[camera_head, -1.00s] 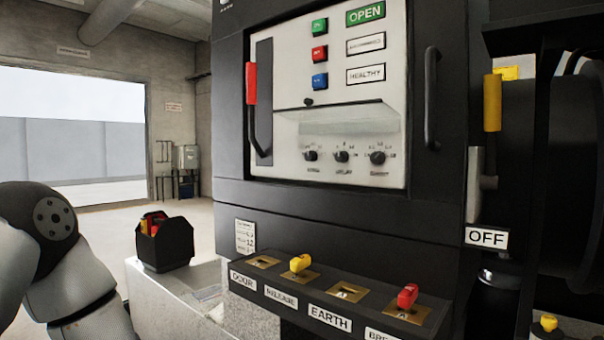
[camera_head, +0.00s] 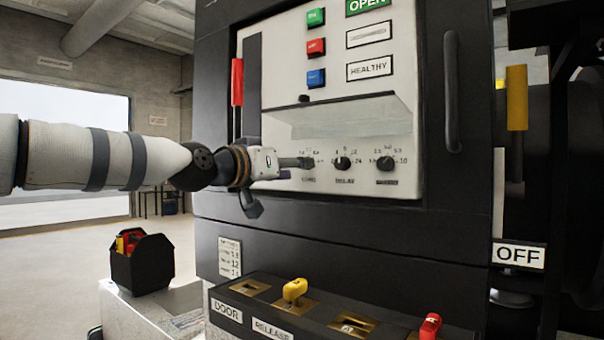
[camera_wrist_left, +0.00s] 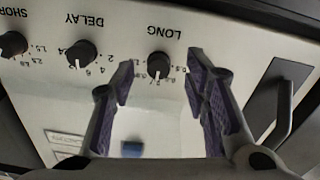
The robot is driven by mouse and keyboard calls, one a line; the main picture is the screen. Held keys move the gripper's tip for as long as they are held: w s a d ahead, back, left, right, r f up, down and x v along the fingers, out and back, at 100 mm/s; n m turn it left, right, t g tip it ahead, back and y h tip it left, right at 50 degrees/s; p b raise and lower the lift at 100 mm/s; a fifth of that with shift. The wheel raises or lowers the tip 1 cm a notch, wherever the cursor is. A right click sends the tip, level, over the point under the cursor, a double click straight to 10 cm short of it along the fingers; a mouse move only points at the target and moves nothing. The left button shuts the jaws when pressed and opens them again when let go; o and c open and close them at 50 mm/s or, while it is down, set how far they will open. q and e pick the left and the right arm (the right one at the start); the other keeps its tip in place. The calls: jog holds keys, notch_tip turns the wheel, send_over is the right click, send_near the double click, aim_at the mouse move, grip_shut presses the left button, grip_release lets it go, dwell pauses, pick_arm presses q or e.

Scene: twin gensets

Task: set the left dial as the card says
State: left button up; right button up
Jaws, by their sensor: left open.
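The left dial (camera_head: 308,162), a black knob with a white pointer, sits on the pale panel. In the left wrist view the dial labelled LONG (camera_wrist_left: 158,65) shows upside down between my fingertips, apart from both. My left gripper (camera_head: 298,163) is open in front of the panel, its fingers reaching to the left dial from the left. The DELAY dial (camera_head: 342,163) and the dial labelled SHORT in the wrist view (camera_wrist_left: 13,44) are beside it. The card (camera_head: 229,257) is on the cabinet's lower front; its small print is hard to read. My right gripper is out of view.
A red-gripped handle (camera_head: 237,82) stands left of the panel, close above my left wrist. A clear cover (camera_head: 345,118) juts out above the dials. A black box (camera_head: 142,264) stands at lower left.

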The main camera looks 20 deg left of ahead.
pick_arm(q)
jog(key=shift+x, duration=1.15)
jog(key=shift+r, duration=0.2)
grip_shut()
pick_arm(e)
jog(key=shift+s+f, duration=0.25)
pick_arm(q)
jog(key=shift+s, duration=0.1)
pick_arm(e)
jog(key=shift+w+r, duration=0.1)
pick_arm(q)
jog(key=shift+m+p, duration=0.45)
jog(key=shift+m, duration=3.35)
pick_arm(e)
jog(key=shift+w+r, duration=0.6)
pick_arm(q)
jog(key=shift+f, duration=0.1)
